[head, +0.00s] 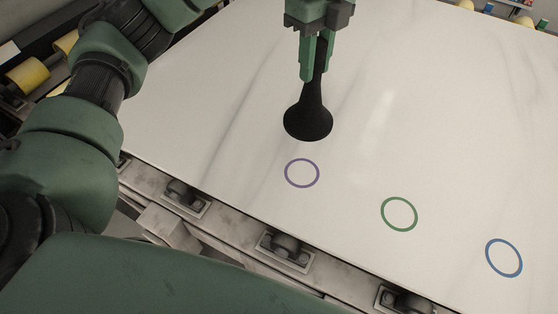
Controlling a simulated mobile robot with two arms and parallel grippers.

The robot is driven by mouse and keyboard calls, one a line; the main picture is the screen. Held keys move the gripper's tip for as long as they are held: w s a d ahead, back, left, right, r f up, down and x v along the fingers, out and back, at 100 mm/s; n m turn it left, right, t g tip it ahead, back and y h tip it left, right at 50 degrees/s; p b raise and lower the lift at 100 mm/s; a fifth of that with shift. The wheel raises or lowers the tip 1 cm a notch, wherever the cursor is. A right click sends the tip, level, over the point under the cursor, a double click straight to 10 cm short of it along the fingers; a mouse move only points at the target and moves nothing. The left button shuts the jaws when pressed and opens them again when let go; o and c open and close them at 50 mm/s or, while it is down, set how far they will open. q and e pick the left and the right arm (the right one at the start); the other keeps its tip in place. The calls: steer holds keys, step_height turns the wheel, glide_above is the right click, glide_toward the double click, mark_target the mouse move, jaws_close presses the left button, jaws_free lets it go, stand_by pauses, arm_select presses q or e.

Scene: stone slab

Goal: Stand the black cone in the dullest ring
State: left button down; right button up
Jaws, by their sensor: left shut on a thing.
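The black cone (308,121) has a wide flared base and a thin upper stem. My left gripper (316,74) is shut on its stem, and the cone hangs upright, base down. It shows just behind the purple ring in the head view; I cannot tell whether its base touches the slab. Three rings are marked on the white slab: a greyish purple ring (287,181), a green ring (384,216) and a brighter blue ring (488,262). The purple one looks the most muted. All three rings are empty. My right gripper is not in view.
The white stone slab (220,150) is otherwise clear. Its front edge runs diagonally, with metal roller brackets (287,250) below it. Yellow rollers (28,76) are at the far left, and small coloured items (524,22) lie beyond the slab at top right.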

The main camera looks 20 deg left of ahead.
mark_target(308, 121)
arm_select(q)
step_height(308, 121, down, 15)
steer(key=shift+f+p, duration=0.1)
steer(key=shift+p, duration=0.5)
step_height(308, 121, down, 5)
steer(key=shift+d+f, duration=0.1)
steer(key=c, duration=1.1)
jaws_free()
steer(key=shift+p, duration=0.3)
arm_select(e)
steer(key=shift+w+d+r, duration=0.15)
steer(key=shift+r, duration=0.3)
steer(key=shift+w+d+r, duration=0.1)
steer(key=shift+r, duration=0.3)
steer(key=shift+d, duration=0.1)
